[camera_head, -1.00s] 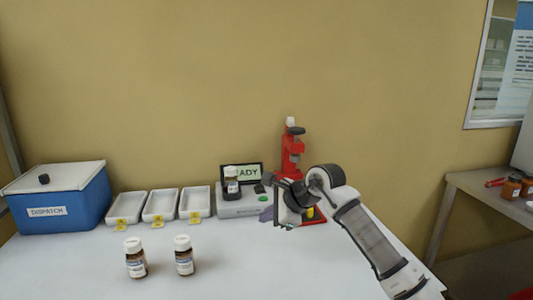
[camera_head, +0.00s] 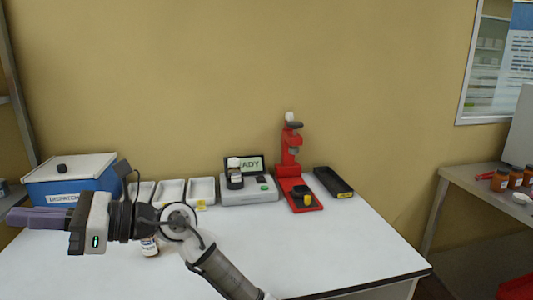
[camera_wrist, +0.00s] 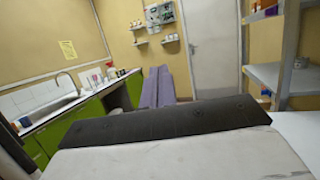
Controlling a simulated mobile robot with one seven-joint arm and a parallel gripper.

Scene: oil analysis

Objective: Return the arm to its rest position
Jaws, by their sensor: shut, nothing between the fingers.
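My gripper (camera_head: 30,217) is at the left of the head view, above the left part of the white table (camera_head: 330,252). Its purple-grey fingers point left and are shut with nothing between them. The fingers also show in the wrist view (camera_wrist: 158,88), together and pointing into the room. My arm reaches in from the bottom of the head view and bends at the joint in front of the white trays.
A blue dispatch box (camera_head: 70,185) stands behind my gripper. White trays (camera_head: 201,190), an analyser (camera_head: 250,194) with a bottle on it, a red press (camera_head: 290,165) and a black tray (camera_head: 334,182) line the back. The table's right front is clear.

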